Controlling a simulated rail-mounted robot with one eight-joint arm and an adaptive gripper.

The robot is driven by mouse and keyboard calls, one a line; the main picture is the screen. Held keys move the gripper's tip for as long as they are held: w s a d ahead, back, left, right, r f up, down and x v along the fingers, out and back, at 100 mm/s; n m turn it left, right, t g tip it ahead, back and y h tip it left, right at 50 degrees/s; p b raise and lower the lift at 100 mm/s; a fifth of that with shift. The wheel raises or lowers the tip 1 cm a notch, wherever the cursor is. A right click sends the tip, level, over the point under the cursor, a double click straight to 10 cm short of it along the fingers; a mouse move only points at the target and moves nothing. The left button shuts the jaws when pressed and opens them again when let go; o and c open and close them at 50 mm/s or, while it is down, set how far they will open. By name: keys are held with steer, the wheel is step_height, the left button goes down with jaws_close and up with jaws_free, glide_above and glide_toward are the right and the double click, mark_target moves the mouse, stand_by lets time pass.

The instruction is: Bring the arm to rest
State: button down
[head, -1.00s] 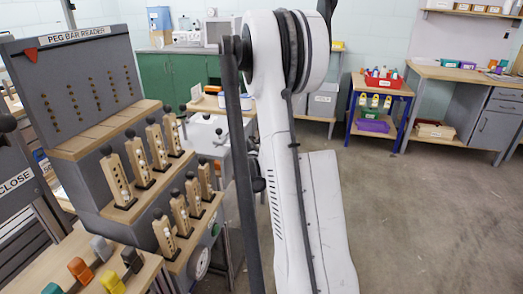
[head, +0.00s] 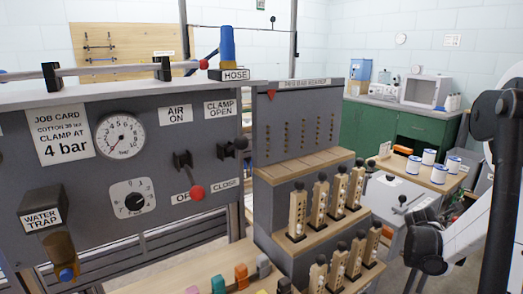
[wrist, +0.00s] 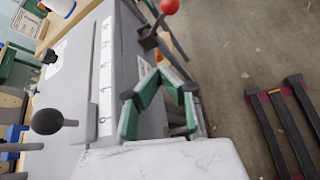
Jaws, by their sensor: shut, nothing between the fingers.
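My gripper (wrist: 166,78) shows in the wrist view with its green fingers angled in towards each other, shut and empty. Past it is a grey box-like machine top (wrist: 75,85) with a white marked strip along it. A red-knobbed lever (wrist: 168,8) stands beyond the fingertips, and a black ball-ended lever (wrist: 47,121) is at the left. I cannot tell whether the fingers touch anything. In the head view my white and black arm stands at the right edge. The gripper itself cannot be made out there.
In the head view a gauge panel (head: 70,200) fills the left. The peg bar reader (head: 300,95) with several wooden pegs stands mid-frame. White spools stand on a bench (head: 425,176) near my arm. The wrist view shows open floor (wrist: 235,60) and a dark frame (wrist: 290,110) at right.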

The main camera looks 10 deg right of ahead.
steer(key=s+a+r+m+y+p, duration=0.25)
steer(key=a+r, duration=0.35)
steer(key=a, duration=0.3)
steer(key=s+a+r+m+t+y+p, duration=0.1)
steer(key=a+r+m, duration=0.35)
steer(key=a, duration=0.45)
steer(key=s+a+r+m+y+p, duration=0.1)
steer(key=a+r+m+p, duration=0.15)
steer(key=a+r, duration=0.5)
steer(key=s+a+r+m+y+p, duration=0.1)
steer(key=s+a+m+y+p, duration=0.1)
steer(key=s+a+m, duration=0.3)
steer(key=s+a+r+m+y+p, duration=0.1)
steer(key=s+a+m, duration=0.4)
steer(key=s+a, duration=0.7)
steer(key=a+y+p, duration=0.1)
steer(key=a+y, duration=0.1)
steer(key=a, duration=0.3)
steer(key=shift+a+r, duration=0.25)
